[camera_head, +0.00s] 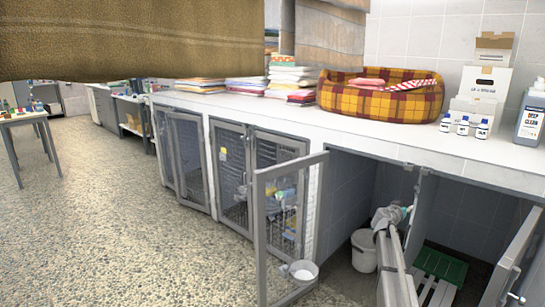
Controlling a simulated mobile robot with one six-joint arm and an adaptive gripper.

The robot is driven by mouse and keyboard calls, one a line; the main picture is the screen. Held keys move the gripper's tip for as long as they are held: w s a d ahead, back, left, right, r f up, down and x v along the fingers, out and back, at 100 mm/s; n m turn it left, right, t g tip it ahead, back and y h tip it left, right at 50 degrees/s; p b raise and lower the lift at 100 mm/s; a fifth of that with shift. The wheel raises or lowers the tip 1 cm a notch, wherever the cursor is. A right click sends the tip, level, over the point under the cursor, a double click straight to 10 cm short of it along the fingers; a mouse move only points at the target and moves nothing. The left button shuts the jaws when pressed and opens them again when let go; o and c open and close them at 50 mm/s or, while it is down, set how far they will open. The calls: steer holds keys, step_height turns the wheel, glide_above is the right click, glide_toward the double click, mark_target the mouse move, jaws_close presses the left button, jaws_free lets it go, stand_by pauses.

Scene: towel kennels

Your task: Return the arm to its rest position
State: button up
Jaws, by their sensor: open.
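My arm (398,268) shows at the lower right, in front of the open kennel bay under the counter. Its grey links run up from the bottom edge to a bent joint with a pale blue cap, just below the counter's underside. I cannot make out my gripper or its fingertips. A white bucket (364,252) stands on the floor inside the bay, just left of my arm.
An open mesh door (260,232) with a white bowl (303,271) juts out left of my arm. Another open door (513,262) is at right. A brown towel (130,40) hangs close at upper left.

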steer(key=s+a+f+n+g+y, duration=0.3)
steer(key=s+a+f+g+y, duration=0.15)
steer(key=s+a, duration=0.8)
steer(key=s+a+f+n+g+y, duration=0.2)
steer(key=s+a+f+g+y, duration=0.3)
steer(key=s+a, duration=0.75)
steer(key=s+a+f+n+g+y, duration=0.1)
steer(key=s+a+f+n+y, duration=0.2)
steer(key=s+a+f, duration=0.7)
steer(key=s+r+p, duration=0.3)
steer(key=r+p, duration=2.6)
steer(key=r, duration=0.3)
steer(key=shift+a+r, duration=0.25)
steer(key=shift+a, duration=0.1)
